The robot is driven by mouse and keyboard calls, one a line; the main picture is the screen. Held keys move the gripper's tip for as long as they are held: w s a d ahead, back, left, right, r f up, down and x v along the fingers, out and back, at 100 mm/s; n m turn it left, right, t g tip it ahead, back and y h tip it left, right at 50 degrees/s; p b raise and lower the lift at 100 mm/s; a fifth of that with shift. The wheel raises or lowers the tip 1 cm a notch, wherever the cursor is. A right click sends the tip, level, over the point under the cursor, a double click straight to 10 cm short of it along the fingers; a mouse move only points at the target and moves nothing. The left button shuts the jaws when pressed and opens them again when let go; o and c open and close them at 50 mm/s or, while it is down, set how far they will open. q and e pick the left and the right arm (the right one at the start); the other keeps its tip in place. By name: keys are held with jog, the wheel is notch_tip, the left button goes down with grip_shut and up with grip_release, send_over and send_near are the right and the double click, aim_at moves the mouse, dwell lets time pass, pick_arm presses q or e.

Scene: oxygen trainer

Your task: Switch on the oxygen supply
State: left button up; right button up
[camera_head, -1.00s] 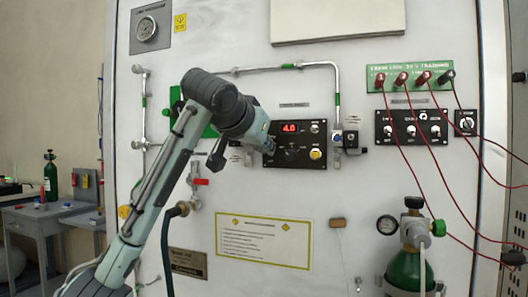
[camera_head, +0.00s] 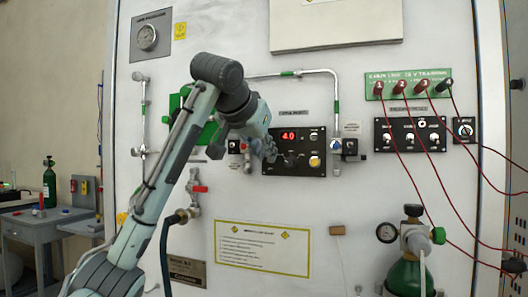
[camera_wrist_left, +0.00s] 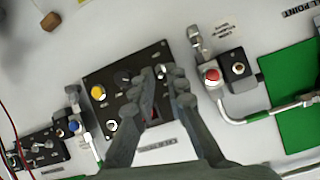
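The black control panel (camera_head: 306,166) on the white wall has a red lit display (camera_head: 288,135) reading 4.0, switches and a yellow button (camera_head: 314,162). My left gripper (camera_head: 270,152) is at the panel's left part, partly covering it. In the left wrist view its fingers (camera_wrist_left: 162,82) are narrowly apart over the panel, with part of the display between them. Nothing is seen held; contact with the panel cannot be told. My right gripper is not in view.
A red button (camera_wrist_left: 212,75) is on the fitting beside the panel. A green cylinder (camera_head: 405,275) with a gauge (camera_head: 387,232) stands lower right. Red cables hang from the green terminal strip (camera_head: 393,79).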

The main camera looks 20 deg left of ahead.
pick_arm(q)
jog(key=shift+o, duration=0.9)
jog(key=v, duration=1.2)
